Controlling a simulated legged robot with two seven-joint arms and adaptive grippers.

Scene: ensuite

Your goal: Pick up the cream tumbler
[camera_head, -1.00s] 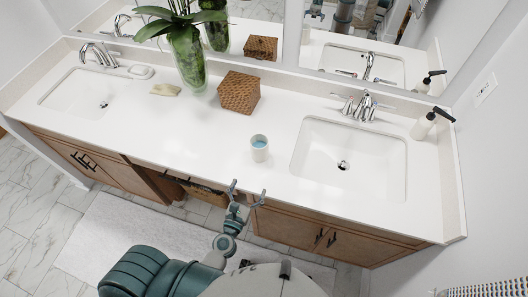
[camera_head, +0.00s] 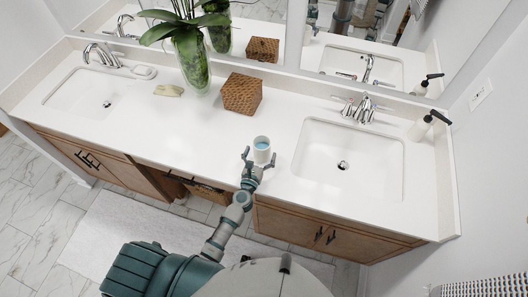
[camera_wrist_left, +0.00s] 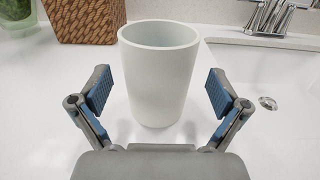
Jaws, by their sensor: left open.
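The cream tumbler (camera_head: 262,147) stands upright on the white counter, left of the right-hand sink. In the head view its inside looks blue. My left gripper (camera_head: 259,160) is at the tumbler's near side, with a finger to each side of it. In the left wrist view the tumbler (camera_wrist_left: 158,75) is centred between the open fingers of the left gripper (camera_wrist_left: 158,92), with a gap on both sides. The fingers do not appear to touch it. My right gripper is not in view.
A woven brown box (camera_head: 242,93) and a green glass vase (camera_head: 194,66) with a plant stand behind. The right sink (camera_head: 348,160) with its faucet (camera_head: 361,109) lies to the right. A soap bottle (camera_head: 420,127) is at far right. The counter left of the tumbler is clear.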

